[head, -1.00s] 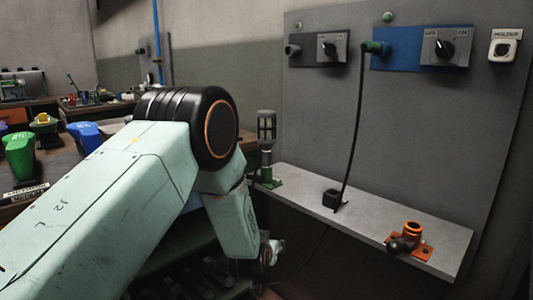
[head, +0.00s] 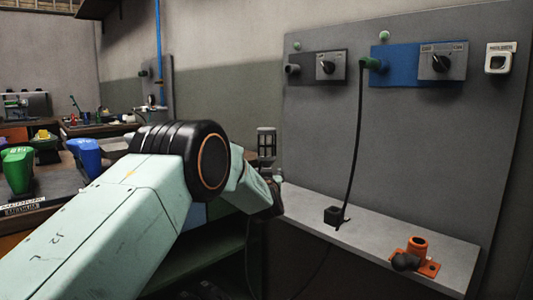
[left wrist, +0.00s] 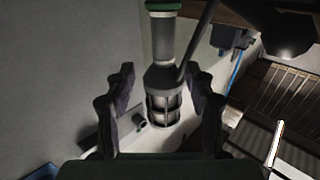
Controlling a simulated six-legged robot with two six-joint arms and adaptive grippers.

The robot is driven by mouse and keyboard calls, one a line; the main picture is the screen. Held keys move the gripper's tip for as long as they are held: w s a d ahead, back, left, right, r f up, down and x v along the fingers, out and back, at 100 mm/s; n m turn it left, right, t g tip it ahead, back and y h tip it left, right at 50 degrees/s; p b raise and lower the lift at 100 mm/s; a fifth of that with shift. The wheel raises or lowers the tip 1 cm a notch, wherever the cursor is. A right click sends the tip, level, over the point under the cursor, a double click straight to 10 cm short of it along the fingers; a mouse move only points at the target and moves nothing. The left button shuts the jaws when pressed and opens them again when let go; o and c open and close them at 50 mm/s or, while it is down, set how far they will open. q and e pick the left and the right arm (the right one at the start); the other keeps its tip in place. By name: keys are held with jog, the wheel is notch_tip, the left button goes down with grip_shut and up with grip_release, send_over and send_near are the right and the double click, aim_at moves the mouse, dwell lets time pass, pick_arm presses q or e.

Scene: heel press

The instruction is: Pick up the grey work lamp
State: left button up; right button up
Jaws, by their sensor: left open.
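The grey work lamp (head: 266,143) stands at the left end of the pale shelf, its caged head showing above my left arm in the head view. Its lower part and green base are hidden there by the arm. In the left wrist view the lamp (left wrist: 163,85) shows upside down, with a grey handle, a caged head and a bit of green at the top edge. My left gripper (left wrist: 160,70) is open, its fingers on either side of the lamp in that picture, apart from it. How deep the lamp sits between them I cannot tell. My right gripper is not in view.
A grey panel (head: 430,150) with switches rises behind. A workbench with green and blue items is at left.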

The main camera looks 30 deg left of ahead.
pick_arm(q)
jog(key=shift+a+b+x, duration=0.25)
jog(key=shift+b+x, duration=0.55)
jog(key=shift+x, duration=1.45)
jog(key=shift+f, duration=0.1)
jog(key=shift+s, duration=0.1)
grip_shut()
